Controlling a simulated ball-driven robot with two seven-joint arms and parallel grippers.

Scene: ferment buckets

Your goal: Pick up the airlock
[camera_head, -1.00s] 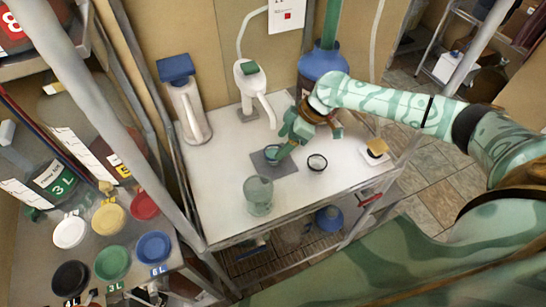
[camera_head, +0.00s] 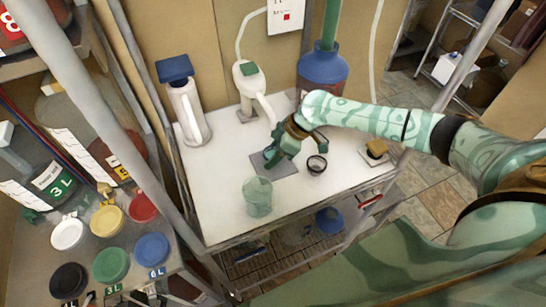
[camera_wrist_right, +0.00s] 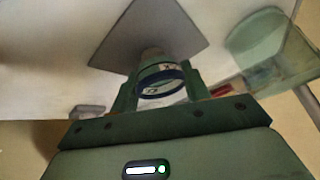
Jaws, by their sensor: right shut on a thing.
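My right gripper (camera_head: 272,156) is over the grey mat (camera_head: 286,169) on the white table. In the right wrist view my right gripper (camera_wrist_right: 161,88) is shut on the airlock (camera_wrist_right: 161,74), a small round piece with a dark blue rim and a pale marked top. The airlock sits between the two green fingers, with the grey mat beyond it. In the head view the gripper hides it. I cannot tell whether it still touches the mat. My left gripper is not in view.
A small dark-rimmed cup (camera_head: 317,165) stands close right of the gripper. A clear greenish jar (camera_head: 258,197) stands in front. A white tap-like stand (camera_head: 249,85), a blue-topped dispenser (camera_head: 186,105) and a blue bucket (camera_head: 322,72) stand behind.

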